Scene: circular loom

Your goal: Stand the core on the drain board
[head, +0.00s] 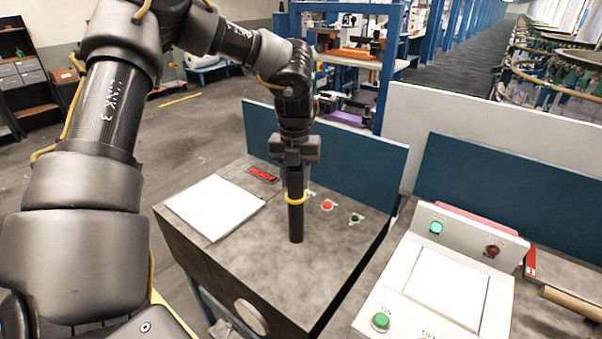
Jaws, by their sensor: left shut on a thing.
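My left gripper (294,160) comes down from above over the grey-topped cabinet. It is shut on a dark, slim cylinder with a yellow band, which I take to be the core (296,222). The core hangs upright below the fingers. Its lower end is at or just above the grey top; I cannot tell if it touches. A flat white board (215,207), probably the drain board, lies on the left part of the same top. The core is to the right of this board, apart from it. My right gripper is not in view.
The grey cabinet top (250,270) is bare in front of the core. A red button (327,205) and a dark green one (355,218) sit behind it, before a blue back panel (340,160). A white control console (440,285) stands at the right.

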